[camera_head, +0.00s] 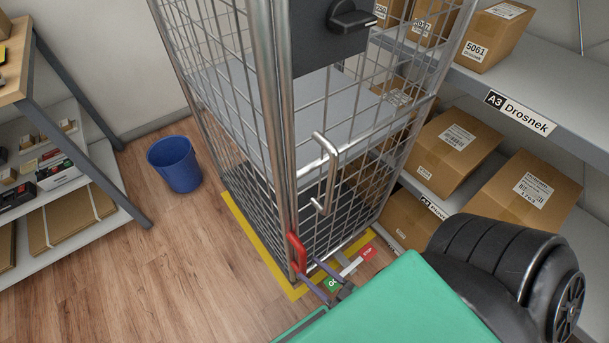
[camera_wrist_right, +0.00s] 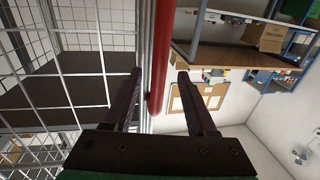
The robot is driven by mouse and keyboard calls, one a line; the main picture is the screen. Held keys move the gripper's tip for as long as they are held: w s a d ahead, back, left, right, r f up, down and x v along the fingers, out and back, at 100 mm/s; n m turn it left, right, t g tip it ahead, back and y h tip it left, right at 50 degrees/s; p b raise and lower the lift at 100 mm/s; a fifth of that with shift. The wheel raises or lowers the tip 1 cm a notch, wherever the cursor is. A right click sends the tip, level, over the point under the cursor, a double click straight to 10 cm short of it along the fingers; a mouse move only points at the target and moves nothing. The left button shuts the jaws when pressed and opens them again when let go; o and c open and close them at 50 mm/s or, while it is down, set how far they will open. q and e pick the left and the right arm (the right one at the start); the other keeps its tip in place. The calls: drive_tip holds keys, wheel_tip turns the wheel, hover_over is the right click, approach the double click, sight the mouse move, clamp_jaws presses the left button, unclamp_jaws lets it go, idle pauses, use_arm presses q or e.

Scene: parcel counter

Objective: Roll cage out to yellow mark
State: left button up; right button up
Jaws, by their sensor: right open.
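The wire roll cage (camera_head: 262,130) stands upright, with a silver door handle (camera_head: 328,172) and a red grip (camera_head: 296,252) on its near corner post. A yellow stripe (camera_head: 236,218) lies on the floor along the cage base. A bar at the cage foot carries a green GO label (camera_head: 332,283) and a red STOP label (camera_head: 368,252). My right gripper (camera_head: 322,292) is open at the near corner. In the right wrist view the red grip (camera_wrist_right: 160,60) stands between its open fingers (camera_wrist_right: 158,85), with gaps visible. My left gripper is out of view.
A blue bin (camera_head: 175,163) stands on the floor left of the cage. A shelf unit (camera_head: 95,150) is at far left. Shelves with cardboard boxes (camera_head: 455,145) stand close on the right. Wooden floor (camera_head: 150,275) is clear at the front left.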

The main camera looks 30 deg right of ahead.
drive_tip(key=b+v, duration=0.1)
drive_tip(key=v, duration=1)
wheel_tip(320, 180, down, 11)
drive_tip(key=w+d+g+h+p, duration=0.2)
drive_tip(key=g+p, duration=0.6)
drive_tip(key=g, duration=0.1)
drive_tip(key=s+d+f+g+h+p, duration=0.2)
drive_tip(key=s+d+f+g+p, duration=0.2)
drive_tip(key=s+f+g, duration=0.1)
drive_tip(key=shift+s+d+m+g+h, duration=0.3)
drive_tip(key=shift+s+g, duration=0.2)
drive_tip(key=shift+g, duration=0.7)
